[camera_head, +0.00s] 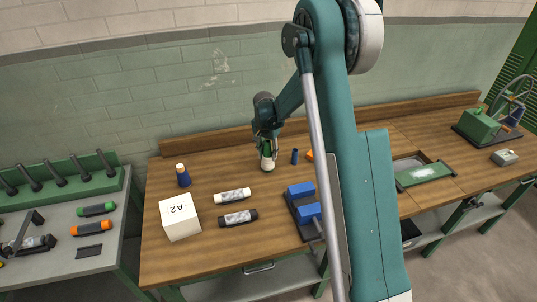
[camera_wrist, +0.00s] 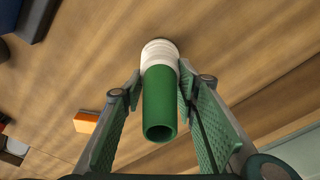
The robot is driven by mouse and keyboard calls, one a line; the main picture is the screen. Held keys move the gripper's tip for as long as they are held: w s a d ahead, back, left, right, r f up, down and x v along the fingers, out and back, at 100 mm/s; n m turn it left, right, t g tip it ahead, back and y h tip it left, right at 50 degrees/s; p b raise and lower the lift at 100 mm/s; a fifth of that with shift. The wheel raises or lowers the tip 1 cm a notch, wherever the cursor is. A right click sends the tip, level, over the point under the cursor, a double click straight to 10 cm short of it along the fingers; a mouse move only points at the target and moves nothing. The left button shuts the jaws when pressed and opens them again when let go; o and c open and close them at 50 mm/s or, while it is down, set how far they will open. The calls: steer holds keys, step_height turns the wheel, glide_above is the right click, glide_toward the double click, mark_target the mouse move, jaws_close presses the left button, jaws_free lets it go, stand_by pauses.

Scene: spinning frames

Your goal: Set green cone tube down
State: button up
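The green cone tube (camera_head: 268,163) is upright over the wooden bench, with white wrapping on its lower part. In the wrist view the green tube (camera_wrist: 159,105) shows its open hollow end towards me and its white part farther away. My gripper (camera_head: 267,143) is above the bench with its fingers down around the tube. In the wrist view the two fingertips of my gripper (camera_wrist: 160,78) lie close against both sides of the tube, near the white part. I cannot tell whether the tube's base touches the bench.
A small blue piece (camera_head: 295,156) and a blue fixture (camera_head: 304,203) are to the right. A brick wall (camera_head: 190,95) is behind.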

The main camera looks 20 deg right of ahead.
steer(key=o, duration=0.3)
steer(key=shift+r, duration=0.2)
steer(key=shift+s+a+r, duration=0.15)
steer(key=shift+a+r, duration=0.05)
steer(key=shift+r, duration=1.8)
steer(key=shift+s+a+r, duration=0.15)
steer(key=shift+s+r, duration=0.05)
steer(key=shift+r, duration=1.75)
steer(key=shift+s+a+r, duration=0.15)
steer(key=shift+a+r, duration=0.05)
steer(key=shift+r, duration=1.8)
